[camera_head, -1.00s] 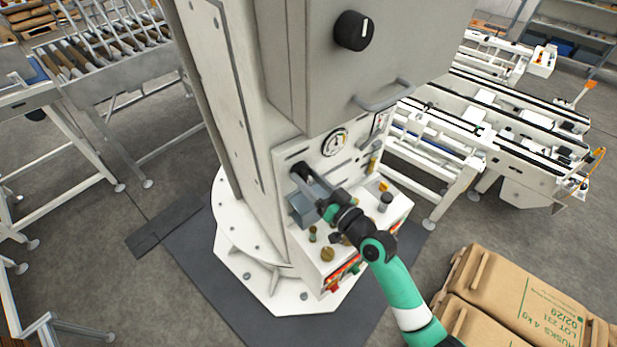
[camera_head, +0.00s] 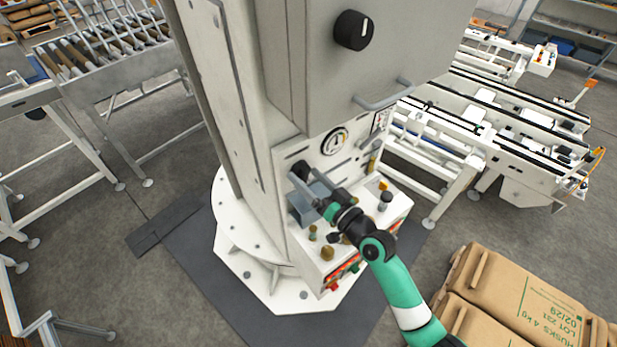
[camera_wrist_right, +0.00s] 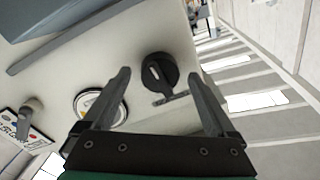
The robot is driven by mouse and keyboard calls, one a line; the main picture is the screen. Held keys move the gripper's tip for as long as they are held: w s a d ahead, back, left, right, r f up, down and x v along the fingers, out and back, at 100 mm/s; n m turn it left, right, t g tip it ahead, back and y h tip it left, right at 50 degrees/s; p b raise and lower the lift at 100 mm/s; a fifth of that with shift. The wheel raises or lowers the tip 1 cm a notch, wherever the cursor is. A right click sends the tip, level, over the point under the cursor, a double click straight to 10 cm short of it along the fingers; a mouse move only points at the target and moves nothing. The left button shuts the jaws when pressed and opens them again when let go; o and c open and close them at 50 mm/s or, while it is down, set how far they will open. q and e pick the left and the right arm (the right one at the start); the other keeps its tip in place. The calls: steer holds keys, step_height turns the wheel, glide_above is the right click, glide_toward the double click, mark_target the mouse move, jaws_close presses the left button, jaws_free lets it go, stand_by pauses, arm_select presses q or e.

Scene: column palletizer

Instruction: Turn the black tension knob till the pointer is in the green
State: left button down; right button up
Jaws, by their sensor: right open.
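The black knob (camera_wrist_right: 158,72) is on the pale column panel, with a light mark on its face. In the head view the knob (camera_head: 300,169) is partly hidden by my right gripper. My right gripper (camera_wrist_right: 161,77) is open, its fingers on either side of the knob in the wrist view; I cannot tell whether they touch it. In the head view this gripper (camera_head: 308,184) is close to the panel. The round gauge (camera_head: 335,141) is up and right of the knob; its pointer reading is too small to tell. In the wrist view the gauge (camera_wrist_right: 88,104) is partly behind a finger. My left gripper is not in view.
A larger black knob (camera_head: 353,30) and a grey handle (camera_head: 384,95) are on the cabinet above. A ledge with small knobs (camera_head: 327,254) lies below my right gripper. Brown sacks (camera_head: 520,300) are at lower right, conveyors (camera_head: 480,130) behind.

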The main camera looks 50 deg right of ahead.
steer(key=s+a+b, duration=0.1)
steer(key=s, duration=1)
steer(key=shift+s+a+f+b, duration=0.15)
steer(key=shift+s+f+b, duration=0.05)
steer(key=shift+s+b, duration=0.15)
steer(key=shift+w, duration=0.1)
